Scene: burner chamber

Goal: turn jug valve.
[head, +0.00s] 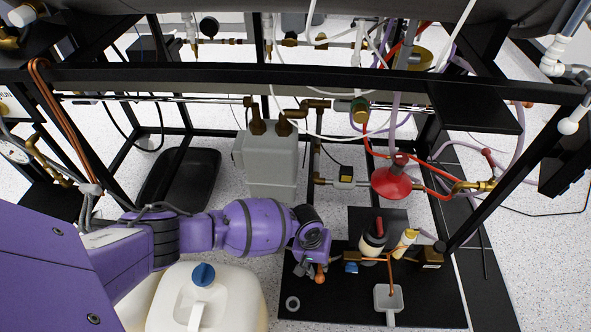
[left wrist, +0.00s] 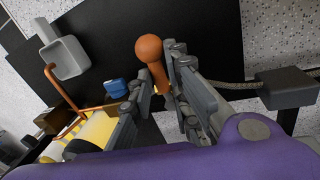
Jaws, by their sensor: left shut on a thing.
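The white jug (head: 235,300) with a blue cap (head: 203,274) stands at the lower left in the head view, beside my left forearm. My left gripper (head: 316,262) points down over the black board, right of the jug. In the left wrist view, my left gripper (left wrist: 158,82) is shut on an orange-brown handle (left wrist: 149,48) with a ball end. The ball sticks out past the fingertips; the ball also shows below the gripper in the head view (head: 320,279). The handle's lower part is hidden between the fingers, and I cannot tell what it joins.
A blue piece (head: 351,267) and a copper pipe (head: 389,272) above a small grey cup (head: 388,300) are right of the gripper. A red funnel-shaped part (head: 391,183) is behind. Black frame bars (head: 330,73) cross overhead. A metal ring (head: 292,303) lies on the board.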

